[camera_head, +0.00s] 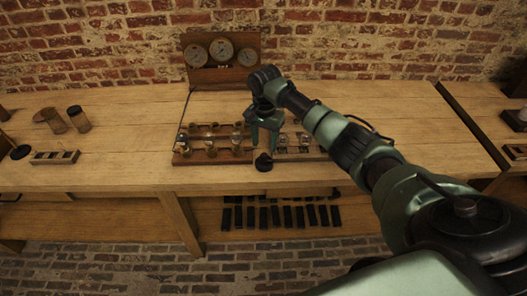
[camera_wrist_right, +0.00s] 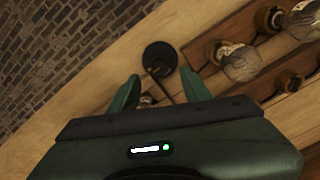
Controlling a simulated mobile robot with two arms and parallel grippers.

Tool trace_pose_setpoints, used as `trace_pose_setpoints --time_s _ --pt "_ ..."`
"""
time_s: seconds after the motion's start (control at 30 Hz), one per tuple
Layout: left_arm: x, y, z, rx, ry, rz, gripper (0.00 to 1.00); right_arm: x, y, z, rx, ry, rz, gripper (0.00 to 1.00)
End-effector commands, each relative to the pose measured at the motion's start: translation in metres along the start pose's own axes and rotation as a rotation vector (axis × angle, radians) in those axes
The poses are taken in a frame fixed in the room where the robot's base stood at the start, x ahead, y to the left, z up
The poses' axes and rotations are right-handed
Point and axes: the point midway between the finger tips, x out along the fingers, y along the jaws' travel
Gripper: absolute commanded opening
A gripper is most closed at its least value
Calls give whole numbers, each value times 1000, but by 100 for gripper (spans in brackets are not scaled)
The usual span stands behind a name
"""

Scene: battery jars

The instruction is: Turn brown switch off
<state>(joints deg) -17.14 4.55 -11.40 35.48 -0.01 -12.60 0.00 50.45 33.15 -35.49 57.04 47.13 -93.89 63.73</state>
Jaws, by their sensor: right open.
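A wooden board (camera_head: 213,157) with several bulbs and small round fittings lies on the bench, left of my right gripper (camera_head: 265,142). In the right wrist view, brown round fittings show on the board, one at the upper right (camera_wrist_right: 266,18) and one lower down (camera_wrist_right: 290,82); I cannot tell which is the brown switch or its position. My right gripper points down and is open, its green fingers (camera_wrist_right: 158,84) apart. A small fitting (camera_wrist_right: 147,100) shows partly between the fingers, mostly hidden by the gripper body. My left gripper is out of view.
A black round-based object (camera_head: 264,162) stands at the bench's front, just beyond the fingertips in the wrist view (camera_wrist_right: 160,59). A gauge panel (camera_head: 221,59) stands behind. A second group of bulbs (camera_head: 293,143) lies right of the gripper.

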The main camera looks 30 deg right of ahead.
Motion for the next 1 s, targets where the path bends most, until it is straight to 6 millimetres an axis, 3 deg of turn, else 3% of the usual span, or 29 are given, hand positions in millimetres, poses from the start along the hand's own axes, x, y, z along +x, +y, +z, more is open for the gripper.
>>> trace_pose_setpoints --time_s 0.3,0.67,0.83,1.0 --pt "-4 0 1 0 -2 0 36 45 0 1 -1 -2 1 48" --pt "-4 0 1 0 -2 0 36 51 0 0 -3 0 0 48" --pt "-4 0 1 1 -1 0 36 51 0 0 -3 0 0 1" --pt "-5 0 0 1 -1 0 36 51 0 1 -5 0 0 0"
